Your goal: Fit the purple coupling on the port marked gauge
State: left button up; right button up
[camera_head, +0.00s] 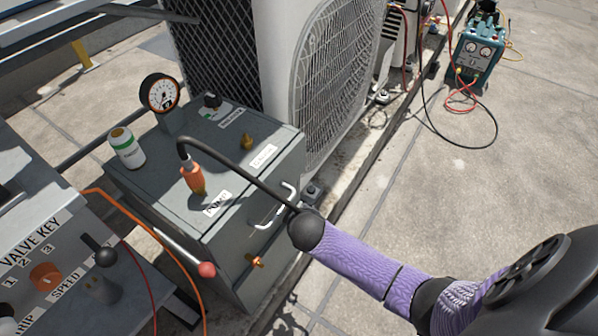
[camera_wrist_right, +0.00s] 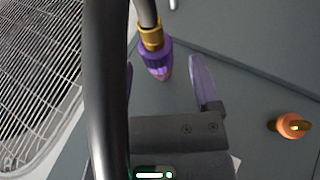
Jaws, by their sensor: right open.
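The purple coupling (camera_wrist_right: 157,56) has a brass collar and sits on the end of a dark hose in the right wrist view. My right gripper (camera_wrist_right: 165,68) is open, and the coupling shows between its two purplish fingers, nearer the left one. A gap shows on the right finger's side; whether the left finger touches it cannot be told. In the head view I cannot make out the coupling or the right fingertips. A grey box (camera_head: 160,190) carries a brass fitting (camera_head: 247,142) and several white labels too small to read surely, so the gauge port is uncertain. My left gripper is not in view.
An orange coupling (camera_head: 193,179) on a black hose stands on the box top, near a dial gauge (camera_head: 160,93) and a white-green can (camera_head: 126,148). A white handle (camera_head: 275,207) juts from the box. A fan unit (camera_head: 335,75) stands behind. A control panel (camera_head: 40,235) lies left.

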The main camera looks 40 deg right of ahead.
jog(key=shift+w+d+f, duration=0.15)
jog(key=shift+w+f, duration=0.1)
jog(key=shift+f, duration=0.4)
jog(key=shift+w, duration=0.15)
grip_shut()
